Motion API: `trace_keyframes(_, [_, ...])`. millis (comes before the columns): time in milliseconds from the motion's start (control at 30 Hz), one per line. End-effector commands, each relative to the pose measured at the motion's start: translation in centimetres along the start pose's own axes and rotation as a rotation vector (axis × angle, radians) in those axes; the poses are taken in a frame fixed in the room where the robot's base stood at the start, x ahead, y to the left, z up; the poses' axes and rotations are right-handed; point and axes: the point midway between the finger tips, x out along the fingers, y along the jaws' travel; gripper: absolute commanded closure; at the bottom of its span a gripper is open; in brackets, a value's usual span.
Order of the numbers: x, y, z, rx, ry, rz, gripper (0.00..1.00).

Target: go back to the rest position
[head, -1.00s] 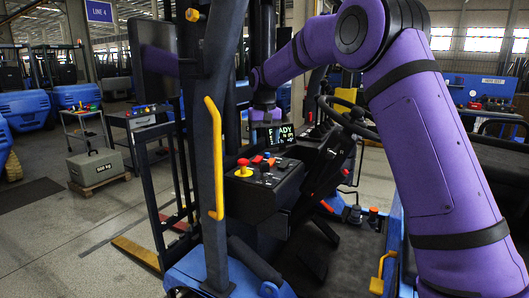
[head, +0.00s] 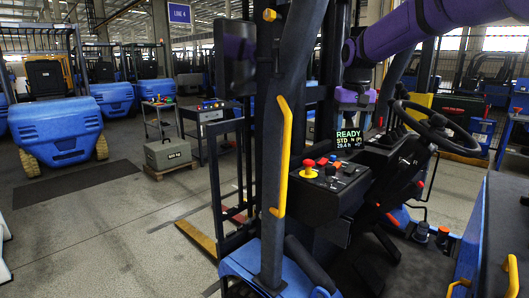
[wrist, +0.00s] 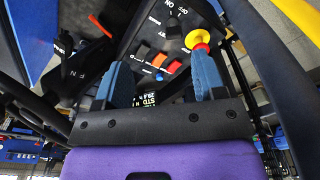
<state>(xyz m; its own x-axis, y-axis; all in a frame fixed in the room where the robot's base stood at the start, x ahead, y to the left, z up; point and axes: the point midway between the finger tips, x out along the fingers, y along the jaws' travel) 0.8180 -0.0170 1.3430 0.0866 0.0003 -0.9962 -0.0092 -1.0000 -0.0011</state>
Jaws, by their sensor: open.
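My gripper (wrist: 162,80) is open and empty in the wrist view, with its two blue-grey fingers apart. Behind the fingers is the forklift's control panel (wrist: 155,58), with rocker switches and a red knob on a yellow base (wrist: 197,42). In the head view my purple arm (head: 425,25) comes in from the upper right. Its wrist end (head: 355,97) hangs near the display reading READY (head: 348,138), above and to the right of the panel; the fingers are hard to make out there. The red knob (head: 308,168) stands upright on the panel's left part.
The forklift's dark post with a yellow handrail (head: 283,155) stands left of the panel. A steering wheel (head: 436,127) is to the right. A grey counterweight box (head: 168,153) sits on a pallet, by a cart (head: 203,120). Open floor lies at the left.

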Motion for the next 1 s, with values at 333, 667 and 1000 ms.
trace_keyframes(333, [-4.6,1.8,9.5,-0.004,0.093,-0.001,0.36])
trace_keyframes(667, [-6.2,3.4,18.9,-0.005,0.180,-0.001,0.36])
trace_keyframes(1000, [-5.3,4.6,28.4,-0.005,0.270,-0.002,0.36])
